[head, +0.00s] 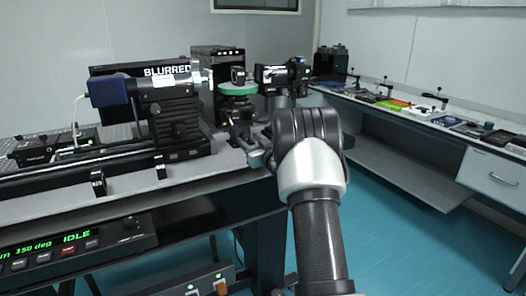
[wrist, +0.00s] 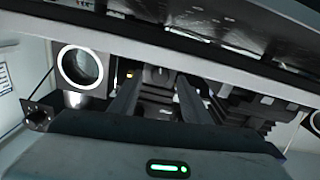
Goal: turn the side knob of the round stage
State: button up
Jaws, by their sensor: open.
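The round stage (head: 238,88) has a green top disc and a dark body, and stands near the right end of the optical table in the head view. Its side knob is too small and dark to make out there. My gripper (head: 250,148) is just below and in front of the stage, near the table's edge, partly hidden by my own wrist. In the wrist view my gripper (wrist: 158,88) shows two dark fingers spread apart. Dark stepped parts show between and beyond them; I cannot tell which is the knob. Nothing is held.
A camera-like instrument with a blue end (head: 110,89) stands on a rail left of the stage. Another black device (head: 283,74) is behind it at right. A control box (head: 75,247) hangs below the table's front. A side bench (head: 420,117) carries small items. The blue floor is clear.

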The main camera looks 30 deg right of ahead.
jog(key=s+p, duration=0.1)
jog(key=s, duration=1.4)
jog(key=shift+s+d, duration=0.2)
jog(key=s+a+r+m+g+h, duration=0.3)
jog(key=s+a+r+g, duration=0.4)
jog(key=a, duration=0.4)
jog(key=s+a+n+g+y, duration=0.15)
jog(key=s+a, duration=0.25)
jog(key=s, duration=0.6)
jog(key=s+a+f+g+p, duration=0.1)
jog(key=s+a+g, duration=0.1)
jog(key=s+a, duration=0.5)
jog(key=s+a+g+y, duration=0.1)
jog(key=s+a+g, duration=0.1)
jog(key=s, duration=1)
notch_tip(320, 180, up, 22)
jog(key=p, duration=2.2)
jog(key=shift+w+d+r, duration=0.15)
jog(key=shift+w+d, duration=0.05)
jog(key=shift+w, duration=0.05)
